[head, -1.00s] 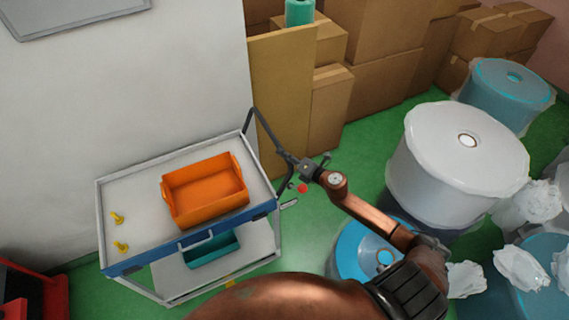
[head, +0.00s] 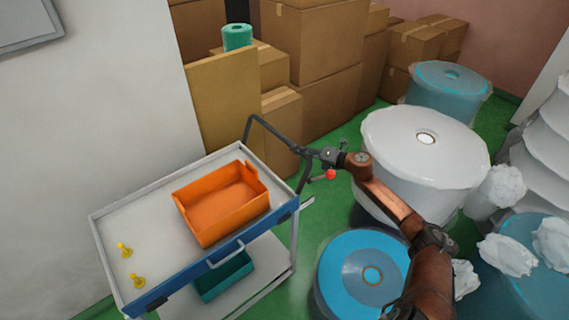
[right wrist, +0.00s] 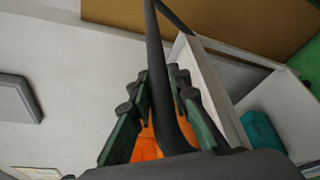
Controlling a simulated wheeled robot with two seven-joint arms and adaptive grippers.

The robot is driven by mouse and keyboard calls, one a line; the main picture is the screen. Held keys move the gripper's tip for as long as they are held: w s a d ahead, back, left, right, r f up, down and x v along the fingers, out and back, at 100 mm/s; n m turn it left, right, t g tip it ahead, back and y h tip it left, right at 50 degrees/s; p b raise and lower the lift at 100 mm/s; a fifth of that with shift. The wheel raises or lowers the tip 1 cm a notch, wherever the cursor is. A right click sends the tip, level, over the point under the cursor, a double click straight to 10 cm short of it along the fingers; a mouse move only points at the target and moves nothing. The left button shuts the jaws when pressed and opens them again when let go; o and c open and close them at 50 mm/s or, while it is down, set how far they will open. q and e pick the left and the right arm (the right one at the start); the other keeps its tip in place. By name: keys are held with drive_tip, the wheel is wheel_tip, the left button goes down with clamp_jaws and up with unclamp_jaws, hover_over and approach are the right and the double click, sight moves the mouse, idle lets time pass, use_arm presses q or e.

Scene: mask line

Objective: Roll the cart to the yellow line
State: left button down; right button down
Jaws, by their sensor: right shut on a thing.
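The cart (head: 140,200) has a grey top tray with a blue front edge and a lower shelf. It stands at the left of the head view, beside the white wall. Its dark bar handle (head: 264,122) rises at the far right end. My right gripper (head: 310,162) is shut on this handle; in the right wrist view its fingers (right wrist: 158,95) lie on both sides of the dark bar. An orange bin (head: 220,215) and two yellow peg-like pieces (head: 131,265) are on the top tray. A teal bin (head: 224,278) is on the lower shelf. No yellow line shows. My left gripper is not in view.
Cardboard boxes (head: 318,60) and a tan panel (head: 222,105) stand behind the handle. Large wrapped rolls, white (head: 420,155) and blue (head: 365,278), crowd the right side. Green floor (head: 325,215) shows in a narrow strip between cart and rolls.

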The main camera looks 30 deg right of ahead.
drive_tip(key=d+b, duration=0.1)
drive_tip(key=d, duration=0.2)
drive_tip(key=shift+w+d+b, duration=0.2)
drive_tip(key=shift+b, duration=0.1)
drive_tip(key=c, duration=1.9)
unclamp_jaws()
drive_tip(key=shift+a, duration=0.1)
drive_tip(key=shift+o, duration=0.4)
